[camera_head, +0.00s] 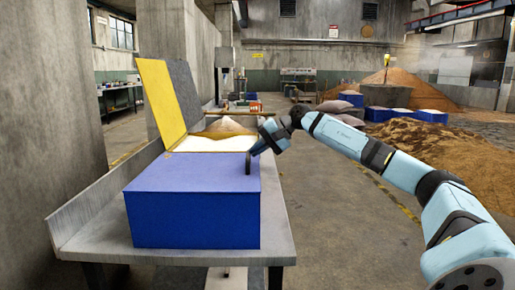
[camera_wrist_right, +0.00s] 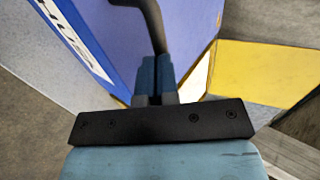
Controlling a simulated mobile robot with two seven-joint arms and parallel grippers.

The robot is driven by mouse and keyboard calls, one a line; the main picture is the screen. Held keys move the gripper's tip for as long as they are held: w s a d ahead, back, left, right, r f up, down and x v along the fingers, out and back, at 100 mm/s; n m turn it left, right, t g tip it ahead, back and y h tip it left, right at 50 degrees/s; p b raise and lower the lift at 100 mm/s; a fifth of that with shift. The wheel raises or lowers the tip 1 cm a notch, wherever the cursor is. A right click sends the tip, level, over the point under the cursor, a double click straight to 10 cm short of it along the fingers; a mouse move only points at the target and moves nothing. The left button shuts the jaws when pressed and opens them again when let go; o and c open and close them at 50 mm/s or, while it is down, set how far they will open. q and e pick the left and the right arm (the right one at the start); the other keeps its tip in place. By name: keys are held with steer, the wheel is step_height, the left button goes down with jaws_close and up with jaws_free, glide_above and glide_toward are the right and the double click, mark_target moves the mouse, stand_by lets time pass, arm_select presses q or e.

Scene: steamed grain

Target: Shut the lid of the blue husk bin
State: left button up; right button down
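The blue husk bin (camera_head: 195,221) stands at the near end of the table. Its blue lid (camera_head: 195,172) lies about flat over the top; I cannot tell whether it is fully seated. A black handle (camera_head: 248,163) stands at the lid's right edge. My right gripper (camera_head: 256,151) is at this handle. In the right wrist view the two blue fingers (camera_wrist_right: 154,80) are close together on the black handle (camera_wrist_right: 152,22), with the blue surface (camera_wrist_right: 190,30) behind. My left gripper is not in view.
Behind the blue bin, a yellow lid (camera_head: 161,98) and a grey lid (camera_head: 184,92) stand open beside pale contents (camera_head: 215,144). The grey table (camera_head: 90,215) has a raised left edge near a concrete wall. Open floor (camera_head: 340,235) lies right, with grain heaps (camera_head: 430,152) beyond.

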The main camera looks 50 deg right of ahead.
steer(key=shift+f, duration=0.15)
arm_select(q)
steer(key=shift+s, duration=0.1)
arm_select(e)
steer(key=v, duration=1.4)
arm_select(q)
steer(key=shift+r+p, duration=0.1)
steer(key=shift+p, duration=0.2)
arm_select(e)
steer(key=shift+a+r, duration=0.1)
steer(key=shift+r, duration=0.1)
